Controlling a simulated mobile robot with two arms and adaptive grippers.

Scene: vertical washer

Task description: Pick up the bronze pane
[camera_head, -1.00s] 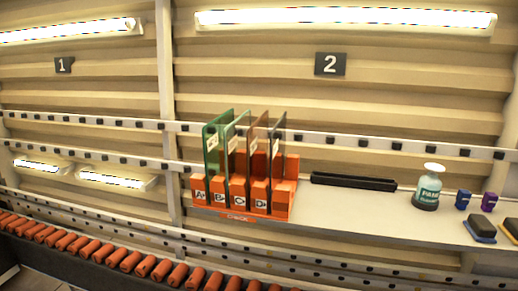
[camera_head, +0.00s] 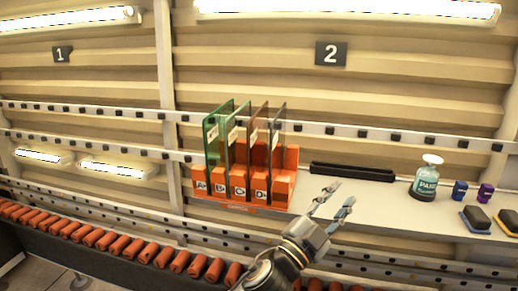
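The bronze pane (camera_head: 258,130) stands upright in an orange rack (camera_head: 284,190), in the slot labelled C. It is a thin brownish see-through sheet with a small white label. A green pane (camera_head: 211,130) and a paler green pane (camera_head: 231,145) stand to its left in slots A and B. A dark grey pane (camera_head: 278,140) stands to its right in slot D. My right gripper is not in view.
The rack stands on a white shelf (camera_head: 385,205). A black slotted bar (camera_head: 352,172), a teal bottle (camera_head: 426,182), blue (camera_head: 459,190) and purple (camera_head: 485,193) small items and dark pads (camera_head: 476,218) are to the right. An orange roller conveyor (camera_head: 120,245) runs below.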

